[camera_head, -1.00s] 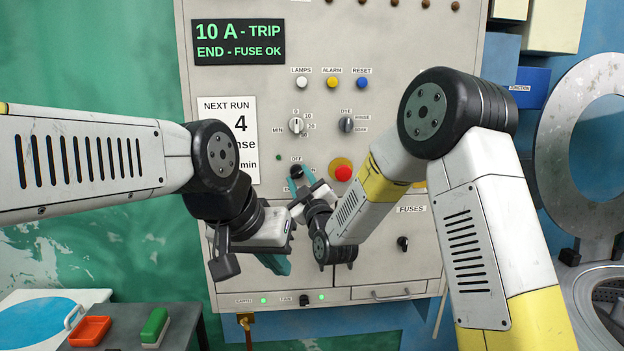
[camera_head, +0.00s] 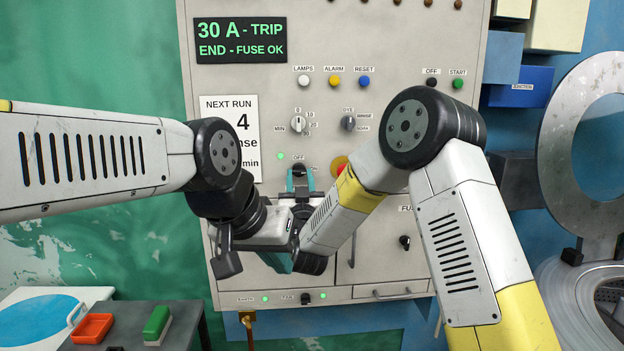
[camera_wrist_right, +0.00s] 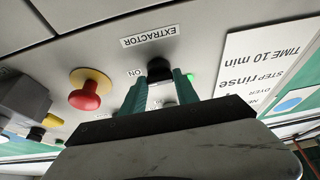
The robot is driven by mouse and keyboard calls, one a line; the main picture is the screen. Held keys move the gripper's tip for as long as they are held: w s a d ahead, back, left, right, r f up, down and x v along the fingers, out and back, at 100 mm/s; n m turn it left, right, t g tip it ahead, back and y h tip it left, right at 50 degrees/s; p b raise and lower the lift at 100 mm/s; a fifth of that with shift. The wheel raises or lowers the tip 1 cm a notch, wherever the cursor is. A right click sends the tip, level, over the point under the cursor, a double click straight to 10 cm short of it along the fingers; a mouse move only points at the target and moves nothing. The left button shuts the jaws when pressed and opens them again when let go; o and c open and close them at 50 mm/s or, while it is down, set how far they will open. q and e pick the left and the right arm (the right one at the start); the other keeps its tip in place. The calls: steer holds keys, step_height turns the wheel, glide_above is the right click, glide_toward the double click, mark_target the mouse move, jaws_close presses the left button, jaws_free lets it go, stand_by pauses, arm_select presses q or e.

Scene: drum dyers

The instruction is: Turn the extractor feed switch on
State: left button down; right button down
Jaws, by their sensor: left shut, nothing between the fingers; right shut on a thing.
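The extractor switch is a black knob (camera_head: 299,171) on the grey panel, between OFF and ON labels. In the right wrist view the knob (camera_wrist_right: 158,69) has an EXTRACTOR label (camera_wrist_right: 150,36) near it, upside down. My right gripper (camera_head: 300,178) has its teal fingers closed around the knob, one on each side. The green lamp (camera_head: 281,156) left of the switch is lit. My left gripper (camera_head: 281,264) is shut and empty, low in front of the panel, below the right gripper. The knob's exact pointing is partly hidden by the fingers.
A red button (camera_wrist_right: 86,97) on a yellow base sits beside the switch, partly behind my right arm in the head view. The display (camera_head: 241,40) reads 30 A - TRIP. A fuse knob (camera_head: 405,242) is lower right. Trays and a green block (camera_head: 157,324) are lower left.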

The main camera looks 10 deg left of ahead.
steer(key=shift+f, duration=0.15)
stand_by(0.3)
steer(key=c, duration=0.9)
jaws_free()
steer(key=v, duration=0.7)
steer(key=shift+s, duration=0.4)
